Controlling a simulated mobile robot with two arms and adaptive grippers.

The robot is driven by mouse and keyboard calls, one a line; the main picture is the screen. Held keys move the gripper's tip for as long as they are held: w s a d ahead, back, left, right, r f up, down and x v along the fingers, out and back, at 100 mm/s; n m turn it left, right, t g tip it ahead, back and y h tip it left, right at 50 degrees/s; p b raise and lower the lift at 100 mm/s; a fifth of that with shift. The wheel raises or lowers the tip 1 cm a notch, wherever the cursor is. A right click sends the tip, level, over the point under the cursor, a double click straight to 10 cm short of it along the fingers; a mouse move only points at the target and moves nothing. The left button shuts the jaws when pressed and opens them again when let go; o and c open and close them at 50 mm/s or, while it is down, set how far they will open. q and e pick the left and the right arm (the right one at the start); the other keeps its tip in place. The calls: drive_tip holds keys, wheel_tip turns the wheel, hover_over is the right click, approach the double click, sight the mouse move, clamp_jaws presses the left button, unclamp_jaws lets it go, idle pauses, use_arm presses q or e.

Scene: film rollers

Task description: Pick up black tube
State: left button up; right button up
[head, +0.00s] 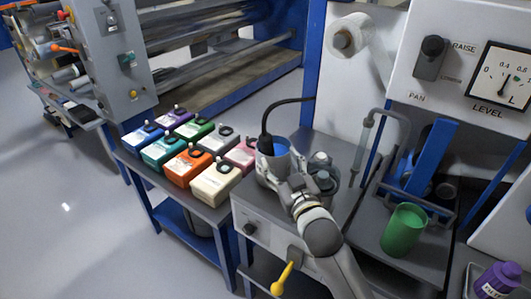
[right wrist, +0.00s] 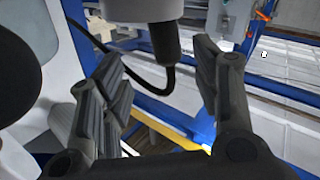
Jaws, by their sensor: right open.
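In the right wrist view, the open fingers (right wrist: 160,70) are on either side of the black tube (right wrist: 166,45), with clear gaps. The cup (right wrist: 140,10) shows at that view's top edge. My left gripper is not in view.
Several coloured boxes (head: 188,164) stand on a table to the left. A grey-lidded jar (head: 324,182) is close to my right gripper. A green cup (head: 403,230) and a blue frame (head: 432,160) are at the right. A white roll (head: 352,35) juts out above.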

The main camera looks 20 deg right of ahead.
sight(268, 146)
drive_tip(key=w, duration=0.4)
drive_tip(key=shift+w+a+r, duration=0.1)
drive_tip(key=shift+w+r, duration=0.1)
drive_tip(key=shift+w, duration=0.1)
drive_tip(key=shift+w+f+p, duration=0.1)
drive_tip(key=shift+w+p, duration=0.15)
drive_tip(key=shift+p, duration=0.05)
drive_tip(key=shift+w+a, duration=0.15)
drive_tip(key=shift+w, duration=0.45)
drive_tip(key=w, duration=0.3)
drive_tip(key=shift+a+p, duration=0.25)
drive_tip(key=shift+p, duration=0.15)
drive_tip(key=shift+w, duration=0.5)
drive_tip(key=shift+c, duration=0.5)
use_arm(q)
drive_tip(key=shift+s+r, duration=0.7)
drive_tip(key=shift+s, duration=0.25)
use_arm(e)
drive_tip(key=c, duration=1)
